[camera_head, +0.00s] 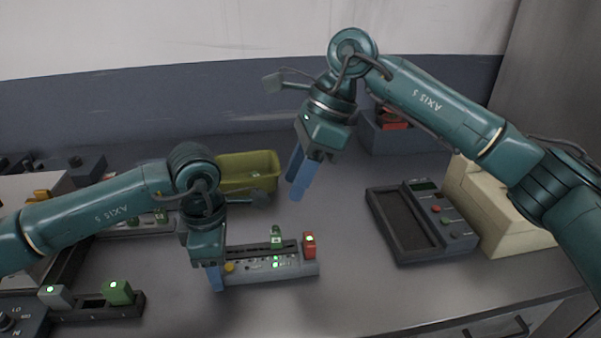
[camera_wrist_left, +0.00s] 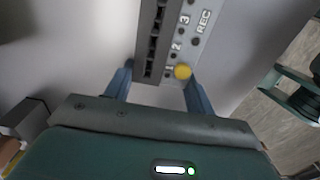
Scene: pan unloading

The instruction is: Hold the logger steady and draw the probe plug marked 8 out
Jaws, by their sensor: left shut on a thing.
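The logger (camera_head: 296,270), a long grey strip box, lies on the bench in the head view. A green plug (camera_head: 276,238) stands near its middle and a red-orange plug (camera_head: 309,246) at its right end. Their numbers are too small to read. My left gripper (camera_head: 215,277) is shut on the logger's left end. My right gripper (camera_head: 292,190) is open and empty, raised above and behind the logger.
A yellow-green bin (camera_head: 247,168) stands behind the logger. A dark tray device with buttons (camera_head: 447,224) sits at right, beside a cream block (camera_head: 487,210). A strip with grey and green plugs (camera_head: 95,306) lies front left.

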